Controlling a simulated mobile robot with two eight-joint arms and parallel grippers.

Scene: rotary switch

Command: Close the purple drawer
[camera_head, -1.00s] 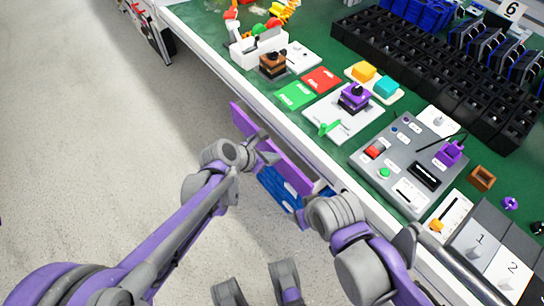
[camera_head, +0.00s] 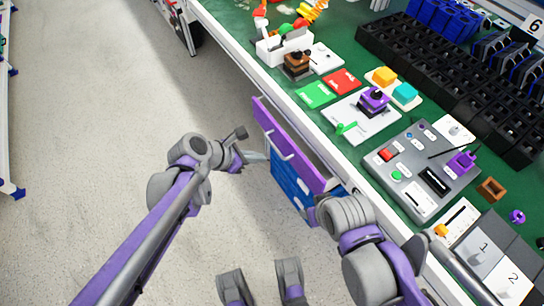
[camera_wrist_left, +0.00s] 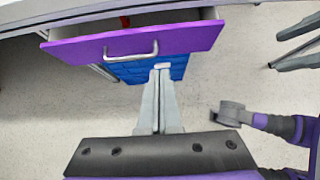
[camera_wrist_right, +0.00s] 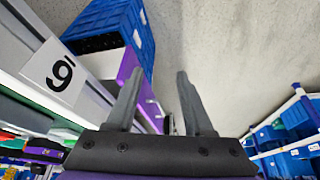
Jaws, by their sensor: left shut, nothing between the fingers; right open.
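My left gripper (camera_head: 261,157) is shut and empty, in front of the drawer's face. In the left wrist view the left fingertips (camera_wrist_left: 162,67) appear just below and right of the handle; contact is unclear. My right gripper (camera_wrist_right: 157,75) is open and empty in its wrist view, with a purple strip, likely the drawer front, beside its left finger.
The green table (camera_head: 330,62) holds a grey switch panel (camera_head: 420,172), a white plate with a purple knob (camera_head: 374,100) and black bins (camera_head: 440,75). The floor left of the drawer is clear.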

